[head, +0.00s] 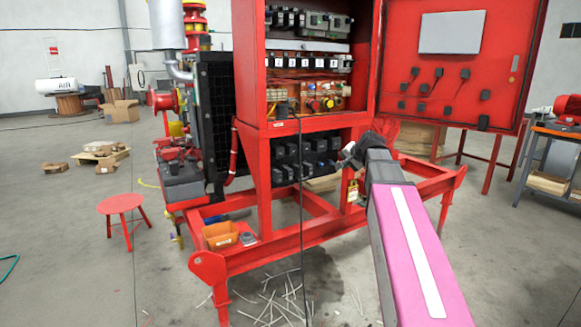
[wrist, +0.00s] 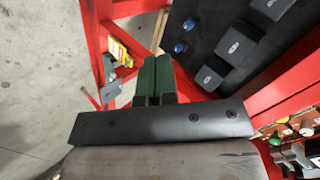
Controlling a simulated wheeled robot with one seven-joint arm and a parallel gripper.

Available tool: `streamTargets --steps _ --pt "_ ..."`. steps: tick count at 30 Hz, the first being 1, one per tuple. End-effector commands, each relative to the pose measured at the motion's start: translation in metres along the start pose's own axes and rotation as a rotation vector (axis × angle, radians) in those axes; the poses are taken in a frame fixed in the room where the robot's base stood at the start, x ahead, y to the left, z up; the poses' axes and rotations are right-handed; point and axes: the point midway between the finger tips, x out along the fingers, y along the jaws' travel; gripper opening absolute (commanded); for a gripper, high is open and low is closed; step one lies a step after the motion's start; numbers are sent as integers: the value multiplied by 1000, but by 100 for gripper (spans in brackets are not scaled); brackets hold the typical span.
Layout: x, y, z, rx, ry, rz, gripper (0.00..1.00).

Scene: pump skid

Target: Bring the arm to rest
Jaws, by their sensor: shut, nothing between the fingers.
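My arm (head: 412,235), pink with a white stripe, reaches from the lower right of the head view toward the red cabinet. My gripper (head: 346,158) is small and partly hidden by my dark wrist, in front of the cabinet's lower right side. In the wrist view its green-padded fingers (wrist: 154,80) are together, with nothing between them. They are near the red frame and a black panel (wrist: 225,45) with dark blocks and blue knobs. Contact with the frame cannot be told.
The open red cabinet (head: 252,75) stands on a red skid frame (head: 300,236), its door (head: 448,60) swung right. A yellow tag (head: 352,190) hangs near my gripper. A red stool (head: 121,205) stands left, an orange bin (head: 220,235) on the skid.

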Motion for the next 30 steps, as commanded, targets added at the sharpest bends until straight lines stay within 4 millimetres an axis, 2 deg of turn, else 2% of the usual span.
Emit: streamTargets --steps 1,6,15,24,30 --pt "12 18 18 -23 -23 35 0" --pt "44 72 67 -109 -99 151 0" --pt "81 166 158 -274 -257 342 0" --pt "91 254 248 -446 -440 512 0" --pt "86 295 291 -537 -544 592 0"
